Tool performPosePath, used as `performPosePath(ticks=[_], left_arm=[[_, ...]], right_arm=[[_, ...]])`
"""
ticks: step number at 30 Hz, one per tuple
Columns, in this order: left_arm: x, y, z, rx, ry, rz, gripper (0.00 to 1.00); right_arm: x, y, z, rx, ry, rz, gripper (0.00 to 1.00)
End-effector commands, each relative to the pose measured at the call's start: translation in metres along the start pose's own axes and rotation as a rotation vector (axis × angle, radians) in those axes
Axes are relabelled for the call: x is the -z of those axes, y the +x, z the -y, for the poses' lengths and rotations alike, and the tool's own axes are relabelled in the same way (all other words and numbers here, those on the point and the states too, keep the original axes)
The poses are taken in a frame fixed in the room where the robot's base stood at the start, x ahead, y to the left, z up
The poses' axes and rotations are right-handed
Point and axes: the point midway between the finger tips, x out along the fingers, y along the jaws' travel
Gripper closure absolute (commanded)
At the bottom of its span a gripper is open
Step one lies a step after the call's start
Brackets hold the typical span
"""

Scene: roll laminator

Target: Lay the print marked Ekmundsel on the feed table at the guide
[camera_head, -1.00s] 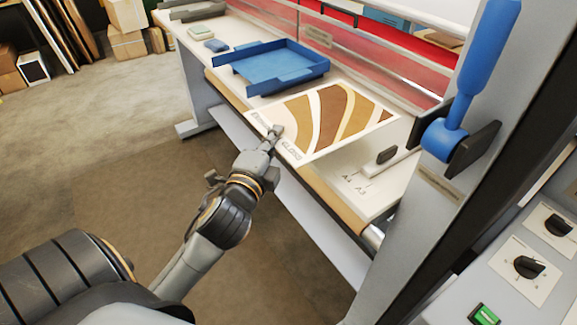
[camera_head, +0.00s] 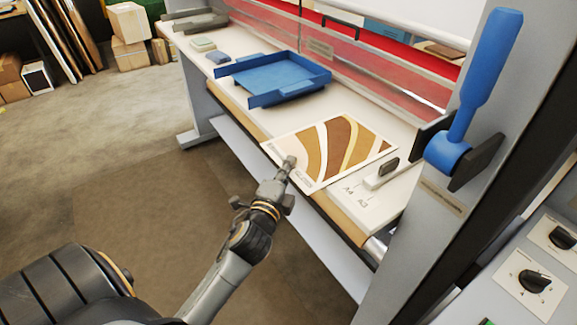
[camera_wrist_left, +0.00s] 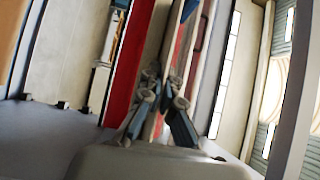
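The print (camera_head: 332,146), with brown, tan and cream curved bands, lies flat on or just over the pale feed table (camera_head: 405,140). Its white near-left margin carries lettering too small to read here. My left gripper (camera_head: 290,162) is at that margin, its fingers shut on the print's edge. The wrist view shows the fingertips (camera_wrist_left: 163,92) close together around a thin sheet seen edge-on. The guide (camera_head: 382,172), a pale bar with a dark knob, is just right of the print's near-right edge; I cannot tell if they touch. My right gripper is out of view.
A blue tray (camera_head: 283,80) stands on the table behind and left of the print. A blue lever (camera_head: 488,70) rises on the machine's right post. A4 and A3 marks lie in front of the guide. The red-tinted clear cover (camera_head: 385,75) runs along the back.

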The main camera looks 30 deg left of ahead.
Motion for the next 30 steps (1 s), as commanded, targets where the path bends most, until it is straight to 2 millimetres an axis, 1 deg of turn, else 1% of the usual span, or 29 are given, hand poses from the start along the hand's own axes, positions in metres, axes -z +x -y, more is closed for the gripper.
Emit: performPosePath(ticks=[2, 4, 5, 6, 7, 14, 18, 20, 23, 30], left_arm=[[0.0, 0.0, -0.003, 0.001, 0.0, 0.0, 1.0], [0.0, 0.0, -0.003, 0.0, 0.0, 0.0, 0.9], [0.0, 0.0, -0.003, 0.0, 0.0, 0.0, 0.84], [0.0, 0.0, -0.003, 0.0, 0.0, 0.0, 0.76], [0.0, 0.0, -0.003, 0.0, 0.0, 0.0, 0.72], [0.0, 0.0, -0.002, 0.0, 0.0, 0.0, 0.72], [0.0, -0.002, 0.001, -0.001, 0.0, 0.0, 0.72], [0.0, -0.009, -0.001, -0.001, 0.0, 0.0, 0.72], [0.0, -0.026, -0.003, -0.003, -0.001, 0.0, 0.72], [0.0, -0.078, -0.004, -0.004, -0.002, 0.001, 0.72]], right_arm=[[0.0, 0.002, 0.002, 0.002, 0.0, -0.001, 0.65], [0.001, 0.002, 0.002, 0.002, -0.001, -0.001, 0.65], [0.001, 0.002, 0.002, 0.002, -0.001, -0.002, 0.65], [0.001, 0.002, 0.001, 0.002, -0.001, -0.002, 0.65], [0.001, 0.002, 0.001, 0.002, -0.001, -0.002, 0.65], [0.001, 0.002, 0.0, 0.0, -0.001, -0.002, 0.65], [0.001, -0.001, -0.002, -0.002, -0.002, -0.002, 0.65], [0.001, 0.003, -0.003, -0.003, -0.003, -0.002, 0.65], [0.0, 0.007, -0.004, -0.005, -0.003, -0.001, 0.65], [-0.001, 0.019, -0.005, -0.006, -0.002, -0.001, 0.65]])
